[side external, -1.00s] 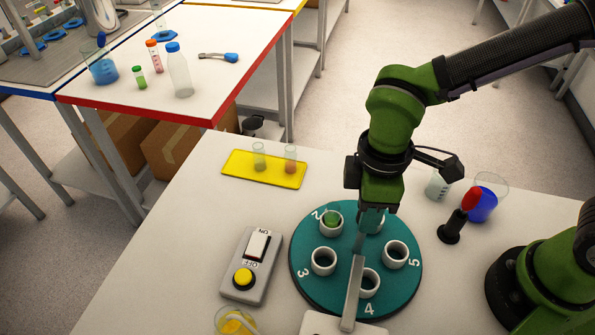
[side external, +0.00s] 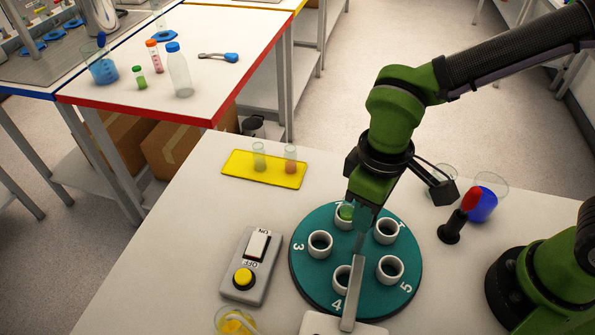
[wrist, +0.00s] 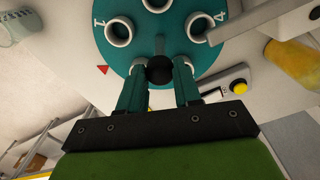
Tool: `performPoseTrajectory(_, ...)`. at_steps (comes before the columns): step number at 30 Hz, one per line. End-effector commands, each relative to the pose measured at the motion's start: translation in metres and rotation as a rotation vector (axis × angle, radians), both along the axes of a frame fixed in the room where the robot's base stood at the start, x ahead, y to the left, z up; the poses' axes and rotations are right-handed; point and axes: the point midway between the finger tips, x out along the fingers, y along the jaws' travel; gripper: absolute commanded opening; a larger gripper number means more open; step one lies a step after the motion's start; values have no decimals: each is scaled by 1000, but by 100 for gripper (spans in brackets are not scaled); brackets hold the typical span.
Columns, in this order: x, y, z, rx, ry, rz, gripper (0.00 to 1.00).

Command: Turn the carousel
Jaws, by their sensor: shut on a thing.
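The carousel (side external: 307,270) is a teal disc with several white ring holders and numbers; 3, 4 and 5 read clearly in the side view. My gripper points down over the disc's middle. In the wrist view its two fingers (wrist: 159,88) stand either side of a black round knob (wrist: 159,70) on a short post, and are shut on it. The fingers hide part of the nearer holders. The carousel also shows in the wrist view (wrist: 165,30).
A grey bar (side external: 352,300) reaches over the disc from the near edge. A switch box (side external: 245,275) stands left, a yellow tray (side external: 262,172) with two vials behind.

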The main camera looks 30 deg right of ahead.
Motion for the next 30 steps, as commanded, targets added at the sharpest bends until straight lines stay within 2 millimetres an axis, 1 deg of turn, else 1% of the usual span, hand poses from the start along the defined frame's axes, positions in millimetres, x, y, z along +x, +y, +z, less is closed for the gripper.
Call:
performPoseTrajectory(18, 0, 0, 2, -1, 0, -308, 0)
performPoseTrajectory(30, 0, 0, 2, 0, 0, -440, 0)
